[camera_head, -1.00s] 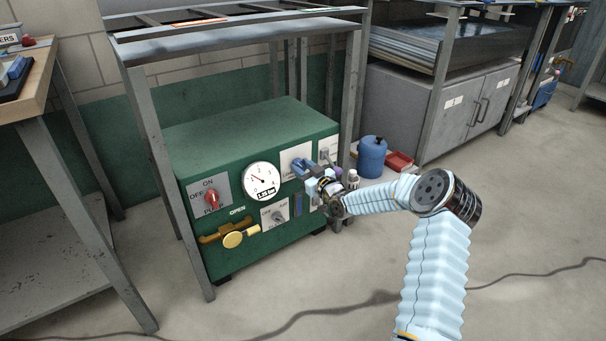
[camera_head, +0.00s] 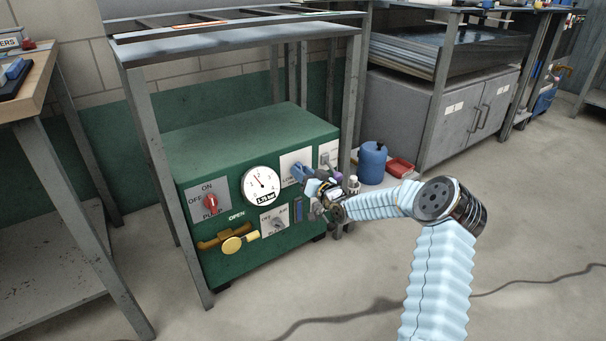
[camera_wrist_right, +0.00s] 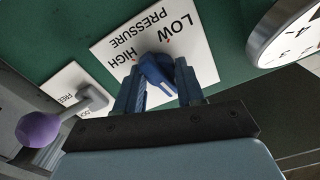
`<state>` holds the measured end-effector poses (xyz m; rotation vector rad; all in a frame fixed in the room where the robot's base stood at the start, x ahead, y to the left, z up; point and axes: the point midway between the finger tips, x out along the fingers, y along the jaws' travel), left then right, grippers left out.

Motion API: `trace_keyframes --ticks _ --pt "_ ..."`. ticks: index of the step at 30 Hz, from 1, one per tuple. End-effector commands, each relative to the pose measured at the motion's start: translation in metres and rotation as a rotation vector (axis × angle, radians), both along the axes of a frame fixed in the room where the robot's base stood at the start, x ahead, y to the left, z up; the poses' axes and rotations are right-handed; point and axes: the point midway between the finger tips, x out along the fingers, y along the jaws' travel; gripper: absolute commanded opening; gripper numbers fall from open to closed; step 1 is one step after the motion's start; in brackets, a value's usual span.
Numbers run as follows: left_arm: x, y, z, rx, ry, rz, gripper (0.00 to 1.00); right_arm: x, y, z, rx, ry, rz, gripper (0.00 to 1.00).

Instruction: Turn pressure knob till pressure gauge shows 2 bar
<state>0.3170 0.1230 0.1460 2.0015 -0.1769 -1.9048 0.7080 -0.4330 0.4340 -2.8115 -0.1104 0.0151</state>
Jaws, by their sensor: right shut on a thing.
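The blue pressure knob (camera_wrist_right: 155,72) sits on a white plate (camera_wrist_right: 140,35) marked LOW, HIGH and PRESSURE. My right gripper (camera_wrist_right: 160,85) is shut on the knob, with one blue finger on each side; it also shows at the panel in the head view (camera_head: 304,176). The round white pressure gauge (camera_head: 261,186) is left of the knob on the green machine's front. Its needle points up and slightly left, and its small dark readout seems to show about 1.7 bar, though the digits are blurred. My left gripper is out of view.
The green machine (camera_head: 240,145) stands under a metal frame. A red switch (camera_head: 210,203), a yellow handle (camera_head: 232,244) and a grey switch (camera_head: 277,223) are on its front. A purple-tipped lever (camera_wrist_right: 38,130) is close beside my right gripper. A blue jug (camera_head: 372,160) stands right.

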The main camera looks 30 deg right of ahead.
Motion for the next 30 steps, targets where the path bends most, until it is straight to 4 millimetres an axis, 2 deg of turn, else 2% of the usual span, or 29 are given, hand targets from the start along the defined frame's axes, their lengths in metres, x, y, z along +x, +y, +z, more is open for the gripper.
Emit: trace_keyframes --ticks 7,8,13,23,26,30 --pt "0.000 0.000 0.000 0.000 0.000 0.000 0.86 -0.002 -0.002 -0.005 0.000 0.011 -0.004 0.07" --pt "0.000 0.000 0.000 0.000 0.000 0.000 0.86 -0.002 -0.002 -0.005 -0.001 0.011 -0.004 0.39" --pt "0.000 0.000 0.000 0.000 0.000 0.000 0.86 -0.001 -0.002 -0.004 -0.001 0.007 -0.002 0.65" --pt "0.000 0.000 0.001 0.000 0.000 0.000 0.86 -0.004 -0.001 -0.002 -0.001 0.004 -0.001 0.65" --pt "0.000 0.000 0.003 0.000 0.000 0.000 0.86 -0.015 -0.003 -0.001 -0.003 0.005 -0.002 0.65" --pt "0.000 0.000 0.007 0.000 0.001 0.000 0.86 -0.046 -0.005 0.000 -0.004 0.007 -0.002 0.65"
